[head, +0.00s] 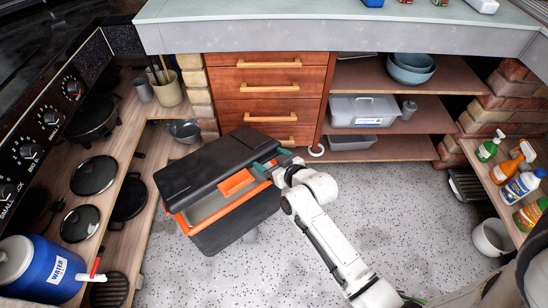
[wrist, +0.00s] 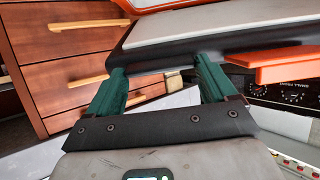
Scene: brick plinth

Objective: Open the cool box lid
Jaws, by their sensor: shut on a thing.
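The cool box (head: 238,224) stands on the speckled floor, with a dark body, an orange rim and a light inside. Its black lid (head: 212,163) is raised and tilted, with a gap showing the inside along the front. An orange latch (head: 237,182) hangs from the lid's front edge. My gripper (head: 266,165) is at the lid's right end. In the wrist view, the green fingers of my gripper (wrist: 165,82) are shut on the dark edge of the lid (wrist: 200,42), whose pale underside shows above. The lid's far hinge side is hidden.
Wooden drawers (head: 268,90) stand behind the box, with open shelves (head: 385,110) to their right. A blue water jug (head: 45,270) and pans (head: 93,175) are at the left. Spray bottles (head: 488,148) and a white bucket (head: 492,237) are at the right. Floor between is clear.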

